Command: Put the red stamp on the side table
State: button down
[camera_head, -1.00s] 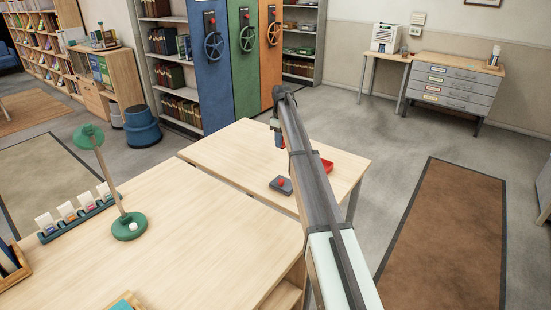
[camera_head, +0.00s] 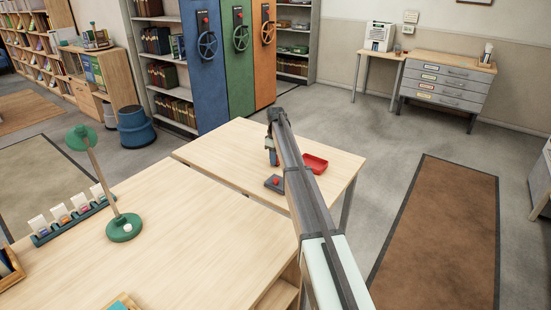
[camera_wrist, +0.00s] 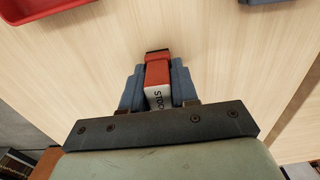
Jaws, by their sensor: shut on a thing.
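The red stamp (camera_wrist: 157,72), with a dark end and a white lettered label, is in the wrist view between the blue-grey fingers of my gripper (camera_wrist: 158,88), which is shut on it. In the head view my gripper (camera_head: 272,155) is over the pale wooden table (camera_head: 225,148) beyond the desk, and the arm partly hides it. The stamp is too small to make out there. I cannot tell whether the stamp touches the tabletop.
A red tray (camera_head: 316,163) lies right of my gripper, and a grey block with a red knob (camera_head: 275,183) in front of it. The desk (camera_head: 170,235) bears a green lamp (camera_head: 124,227). A small table (camera_head: 378,57) with a white machine stands at the back. The pale table's left part is clear.

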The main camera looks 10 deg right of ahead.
jog(key=shift+f, duration=0.1)
jog(key=c, duration=0.9)
grip_release()
jog(key=shift+o, duration=0.2)
notch_tip(320, 180, up, 12)
jog(key=shift+r, duration=0.1)
